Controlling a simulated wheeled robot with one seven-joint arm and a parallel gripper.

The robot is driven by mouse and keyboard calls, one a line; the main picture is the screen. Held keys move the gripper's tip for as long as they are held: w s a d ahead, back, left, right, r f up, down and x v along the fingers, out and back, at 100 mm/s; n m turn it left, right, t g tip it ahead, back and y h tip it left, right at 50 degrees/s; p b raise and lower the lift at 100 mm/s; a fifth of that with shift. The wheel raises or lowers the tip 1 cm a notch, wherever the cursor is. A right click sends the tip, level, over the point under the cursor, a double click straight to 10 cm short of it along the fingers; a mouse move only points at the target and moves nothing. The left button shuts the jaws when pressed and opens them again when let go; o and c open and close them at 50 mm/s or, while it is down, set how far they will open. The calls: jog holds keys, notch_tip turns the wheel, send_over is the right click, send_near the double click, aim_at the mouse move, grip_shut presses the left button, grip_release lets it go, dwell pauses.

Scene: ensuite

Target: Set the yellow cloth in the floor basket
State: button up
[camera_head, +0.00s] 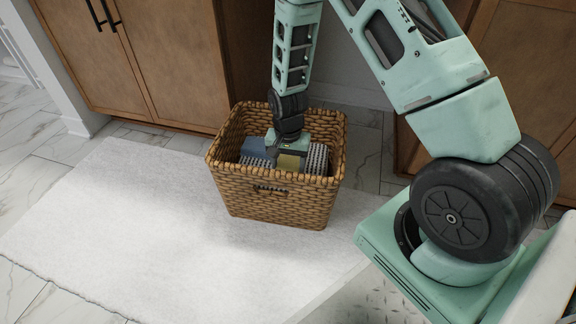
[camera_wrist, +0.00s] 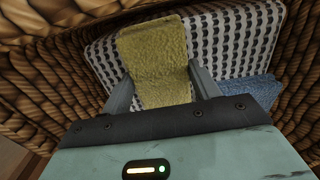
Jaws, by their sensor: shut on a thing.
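The wicker floor basket (camera_head: 275,205) stands on a white mat. The yellow cloth (camera_head: 289,162) is inside the basket's rim, over a black-and-white patterned cloth. In the wrist view the yellow cloth (camera_wrist: 155,55) lies between the two fingers of my gripper (camera_wrist: 160,85), its near end held by them. My gripper points down into the basket (camera_wrist: 40,80), whose woven walls surround it. My gripper is shut on the yellow cloth. In the head view the fingertips are hidden by my wrist and the basket's front wall.
The patterned cloth (camera_wrist: 225,40) and a blue cloth (camera_wrist: 250,90) lie in the basket. The white mat (camera_head: 110,215) is clear to the left. Wooden cabinets (camera_head: 150,60) stand behind the basket.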

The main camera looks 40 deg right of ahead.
jog(key=shift+f, duration=0.15)
jog(key=o, duration=1)
